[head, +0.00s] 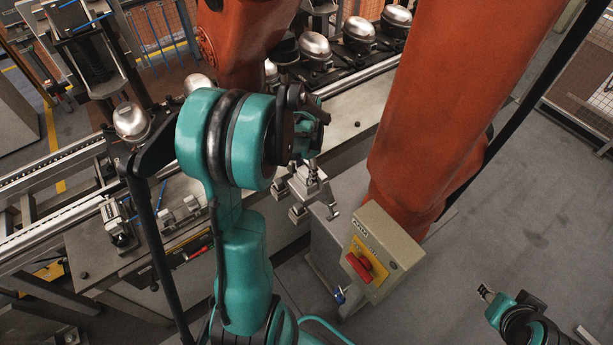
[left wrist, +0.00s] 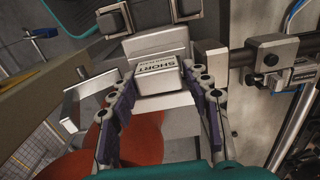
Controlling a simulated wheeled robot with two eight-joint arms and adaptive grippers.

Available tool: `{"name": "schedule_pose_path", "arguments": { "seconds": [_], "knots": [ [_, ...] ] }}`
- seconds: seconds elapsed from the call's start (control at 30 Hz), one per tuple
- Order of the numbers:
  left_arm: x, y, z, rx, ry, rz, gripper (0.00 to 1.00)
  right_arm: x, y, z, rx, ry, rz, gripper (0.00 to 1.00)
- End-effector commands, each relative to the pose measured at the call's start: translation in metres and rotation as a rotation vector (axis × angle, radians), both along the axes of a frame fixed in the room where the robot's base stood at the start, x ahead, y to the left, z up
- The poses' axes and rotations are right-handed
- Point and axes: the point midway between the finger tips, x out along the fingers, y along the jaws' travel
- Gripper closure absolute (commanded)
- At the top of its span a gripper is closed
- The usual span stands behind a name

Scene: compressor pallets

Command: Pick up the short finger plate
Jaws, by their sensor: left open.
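The short finger plate (left wrist: 158,68), a pale block lettered "SHORT", is upper centre in the left wrist view. My left gripper (left wrist: 163,84) is open, with one finger on each side of the block's near end. I cannot tell whether the fingers touch it. In the head view my left gripper (head: 308,128) is above pale metal pieces beside the conveyor, and which of them is the short plate is unclear. My right gripper (head: 486,292) is at the lower right, far from the plate, too small to read.
A grey switch box (head: 385,250) with a red knob stands close to the pale pieces. A large orange robot arm (head: 440,100) rises just behind it. A conveyor (head: 350,105) carries several silver-domed compressors (head: 315,45). The grey floor (head: 540,210) at right is clear.

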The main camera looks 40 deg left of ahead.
Motion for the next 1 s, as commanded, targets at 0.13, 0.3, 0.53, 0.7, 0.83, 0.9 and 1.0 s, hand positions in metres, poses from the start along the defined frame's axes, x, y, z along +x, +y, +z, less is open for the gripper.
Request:
{"name": "schedule_pose_path", "arguments": {
  "seconds": [0.13,0.3,0.53,0.7,0.83,0.9,1.0],
  "knots": [
    [0.0,0.0,-0.012,0.0,0.0,0.0,0.52,0.0,0.0,-0.002,0.0,0.0,0.0,0.65],
    [0.0,0.0,-0.012,0.0,0.0,0.0,0.52,0.0,0.0,-0.001,0.0,0.0,0.0,0.65],
    [0.0,0.0,-0.012,0.0,0.0,0.0,0.93,0.0,0.0,-0.001,0.0,0.0,0.0,0.65],
    [0.0,0.0,-0.011,0.0,0.0,0.0,0.94,0.0,0.0,-0.001,0.0,0.0,0.0,0.65],
    [0.0,0.0,-0.005,0.0,0.0,0.0,0.94,0.0,0.0,0.0,0.0,0.0,0.0,0.65],
    [0.0,0.0,0.004,0.0,0.0,0.0,0.94,0.0,0.0,0.002,0.0,0.0,0.0,0.65],
    [0.0,0.0,0.025,0.0,0.0,0.0,0.94,0.0,0.0,0.006,0.0,0.0,0.0,0.65]
  ]
}}
